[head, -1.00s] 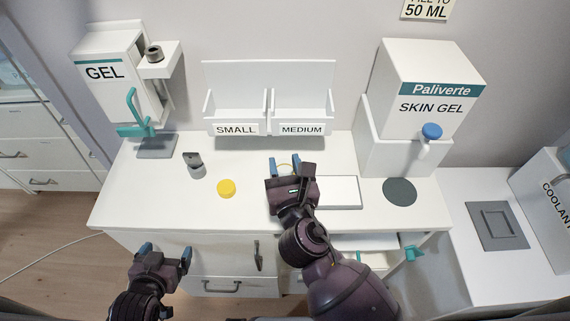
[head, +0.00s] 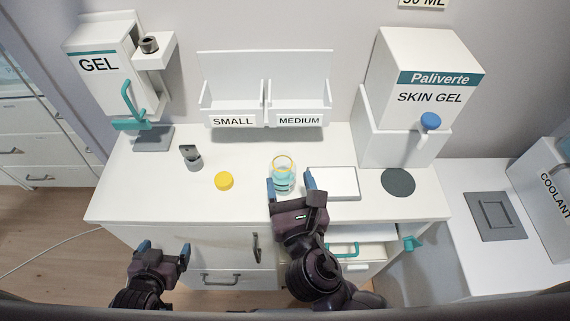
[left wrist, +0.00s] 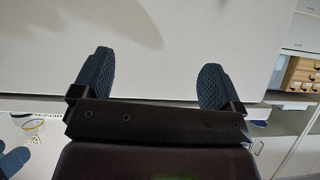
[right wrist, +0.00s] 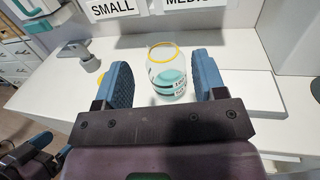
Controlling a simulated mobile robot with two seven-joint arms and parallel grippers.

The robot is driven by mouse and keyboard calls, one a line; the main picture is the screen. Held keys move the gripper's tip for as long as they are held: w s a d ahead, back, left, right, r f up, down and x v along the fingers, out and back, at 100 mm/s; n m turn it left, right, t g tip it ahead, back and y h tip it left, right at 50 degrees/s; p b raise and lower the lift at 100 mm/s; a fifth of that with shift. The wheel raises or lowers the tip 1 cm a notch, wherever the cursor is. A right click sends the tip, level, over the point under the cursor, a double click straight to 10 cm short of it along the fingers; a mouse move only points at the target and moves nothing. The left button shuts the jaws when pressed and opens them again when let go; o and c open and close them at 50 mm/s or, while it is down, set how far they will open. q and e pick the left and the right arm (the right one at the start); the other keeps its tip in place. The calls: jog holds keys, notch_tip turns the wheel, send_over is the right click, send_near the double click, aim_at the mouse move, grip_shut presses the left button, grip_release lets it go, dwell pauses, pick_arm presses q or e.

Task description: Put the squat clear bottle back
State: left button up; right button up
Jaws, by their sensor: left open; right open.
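The squat clear bottle (head: 283,176) stands upright on the white counter (head: 130,200), with an amber ring at its open top and teal liquid inside. In the right wrist view the bottle (right wrist: 167,72) shows dark markings and sits beyond and between the fingertips. My right gripper (head: 290,188) is open just in front of the bottle, not closed on it. A yellow cap (head: 224,181) lies on the counter to the left of the bottle. My left gripper (head: 164,250) is open and empty in front of the counter's left part; its own wrist view (left wrist: 153,80) shows only a pale surface between the fingers.
A white pad (head: 333,182) lies right of the bottle. A small grey holder (head: 191,158) stands left of the cap. The SMALL and MEDIUM bins (head: 266,100), gel dispenser (head: 110,75) and skin gel box (head: 420,85) stand behind. A drawer (head: 362,250) is partly open below right.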

jog(key=shift+s+d, duration=0.25)
jog(key=shift+s, duration=1)
jog(key=shift+s+d, duration=0.25)
jog(key=shift+s, duration=1)
